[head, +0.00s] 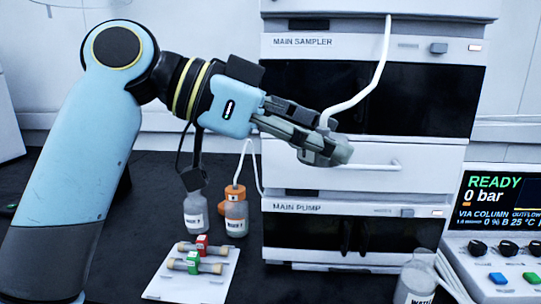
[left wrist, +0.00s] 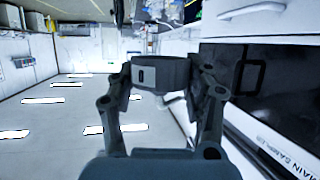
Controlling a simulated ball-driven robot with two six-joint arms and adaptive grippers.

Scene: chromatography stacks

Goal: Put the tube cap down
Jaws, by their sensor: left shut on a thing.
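My left gripper (head: 328,148) is shut on the tube cap (head: 318,157), a grey piece largely covered by the fingers in the head view. A white tube rises from beside the fingertips to the upper module. In the left wrist view, the left gripper (left wrist: 160,78) has a grey block-like piece, apparently the cap (left wrist: 162,73), between its two fingers. The gripper is raised in front of the instrument stack, clear of the bench. My right gripper is not in view.
The stack has a main sampler (head: 370,95) above a main pump (head: 350,235). Two small bottles, grey-capped (head: 197,215) and orange-capped (head: 236,215), stand left of it. A white plate (head: 165,290) holds columns. A clear bottle (head: 415,282) stands near the control panel (head: 500,225).

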